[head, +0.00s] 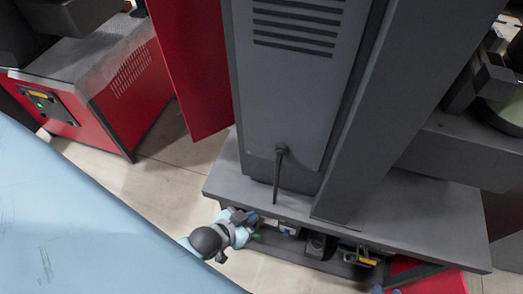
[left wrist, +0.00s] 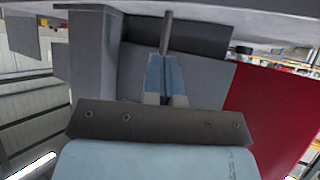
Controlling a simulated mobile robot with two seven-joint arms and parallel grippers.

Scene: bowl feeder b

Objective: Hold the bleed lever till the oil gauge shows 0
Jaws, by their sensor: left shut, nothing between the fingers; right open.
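My left gripper (head: 252,217) is at the near left edge of the grey machine base, below the column. In the left wrist view its pale blue fingers (left wrist: 167,58) are together with nothing between them. A thin grey rod (left wrist: 168,28) shows just beyond the fingertips; I cannot tell whether they touch it or whether it is the bleed lever. In the head view a dark thin rod (head: 277,180) hangs from the column's lower face, a little beyond the gripper. I cannot make out an oil gauge in either view.
The grey column (head: 290,90) with vent slots rises from the grey base (head: 430,215). Small parts, one with yellow (head: 360,256), sit in the recess under the base's front edge. A red cabinet (head: 145,110) stands at the left, with bare floor (head: 180,165) between.

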